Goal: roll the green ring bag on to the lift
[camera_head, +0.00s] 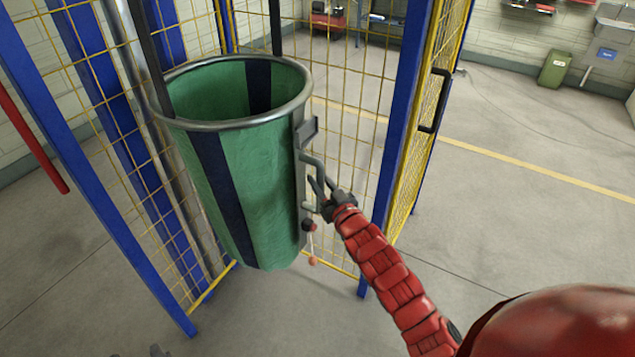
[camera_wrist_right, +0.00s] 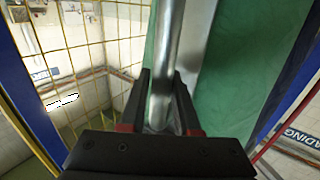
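The green ring bag (camera_head: 255,190) is a tall green sling with dark blue stripes, hanging upright from a round metal ring (camera_head: 228,122). Its mouth is open at the top. A grey tube handle (camera_head: 313,161) stands out on its right side. My right gripper (camera_head: 322,187) is at this handle, with a finger on each side of the tube. In the right wrist view the fingers (camera_wrist_right: 163,100) sit close against the metal tube (camera_wrist_right: 166,50), beside the green cloth (camera_wrist_right: 240,70). A small dark tip at the bottom left (camera_head: 156,350) may be my left gripper; its fingers cannot be made out. I cannot identify the lift for certain.
Yellow mesh panels (camera_head: 350,120) with blue posts (camera_head: 402,110) stand behind and beside the bag. A mesh door with a black handle (camera_head: 433,100) is to the right. The floor on the right is clear. A green bin (camera_head: 554,69) stands at the far wall.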

